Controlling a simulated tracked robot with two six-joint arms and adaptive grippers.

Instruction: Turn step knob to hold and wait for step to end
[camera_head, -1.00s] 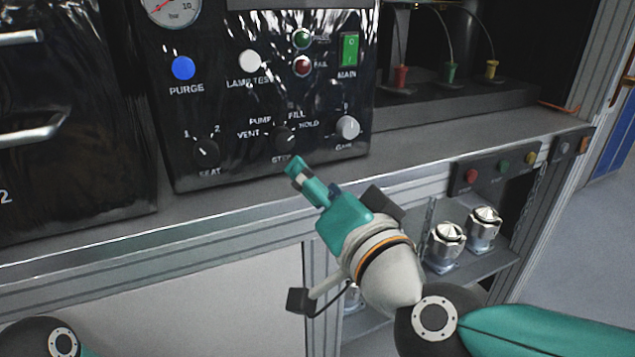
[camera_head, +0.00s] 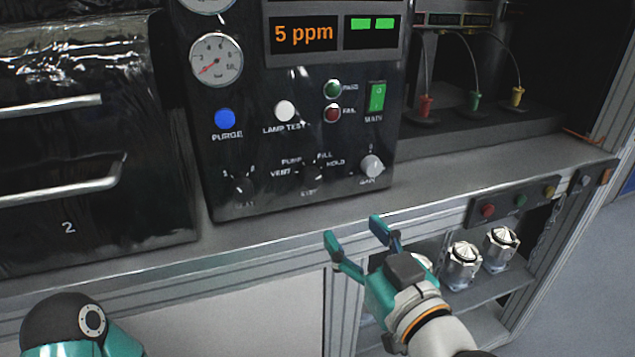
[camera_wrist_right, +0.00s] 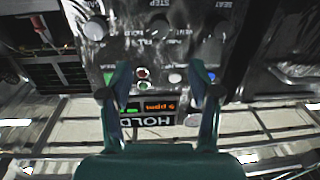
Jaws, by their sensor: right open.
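The black step knob (camera_head: 312,173) sits low on the black control panel, ringed by the labels PUMP, FILL, VENT and HOLD. It also shows near the top of the upside-down right wrist view (camera_wrist_right: 160,27). Its pointer is too small to read surely. My right gripper (camera_head: 353,228) is open and empty, in front of the bench edge, below and apart from the knob. My left gripper is out of view.
The seat knob (camera_head: 242,188) and gain knob (camera_head: 371,165) flank the step knob. A blue purge button (camera_head: 225,118), white lamp test button (camera_head: 285,111) and green main switch (camera_head: 377,97) are above. Metal housings (camera_head: 463,266) stand on a shelf below right.

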